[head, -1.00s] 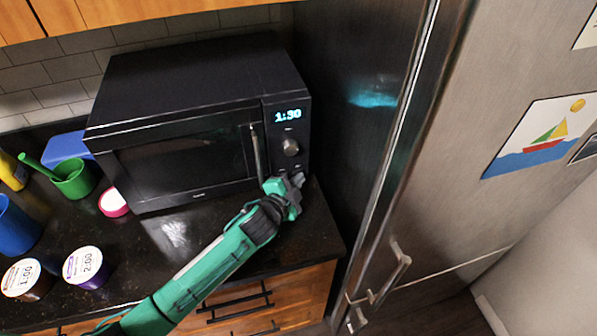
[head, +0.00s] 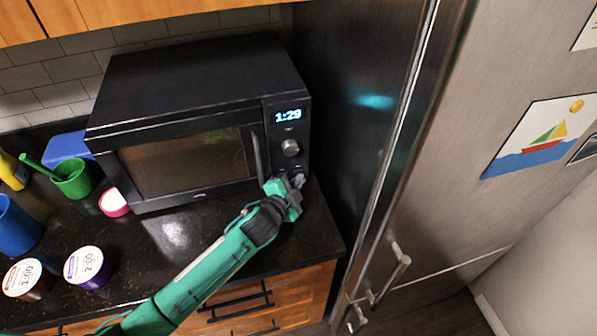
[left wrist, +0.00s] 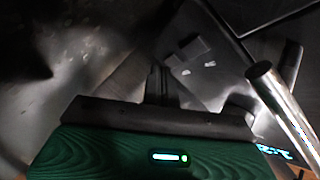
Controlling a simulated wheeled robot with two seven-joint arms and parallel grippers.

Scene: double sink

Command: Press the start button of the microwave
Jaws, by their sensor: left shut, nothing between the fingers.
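The black microwave (head: 190,120) stands on the dark counter with its door closed. Its display (head: 288,116) reads 1:29 and its window is lit from inside. A round knob (head: 290,147) sits below the display. My left gripper (head: 298,181) is shut and empty at the bottom of the control panel, below the knob. It hides the lower buttons, and I cannot tell whether it touches the panel. In the left wrist view the shut fingers (left wrist: 157,85) are dark, close to the panel, with the metal door handle (left wrist: 285,105) to their right. My right gripper is not in view.
The steel fridge (head: 500,130) stands close on the right. On the counter at left are two lidded cups (head: 86,265), a blue cup (head: 15,228), a green cup (head: 73,178) and a pink-rimmed container (head: 113,203). The counter front (head: 180,235) is clear under my arm.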

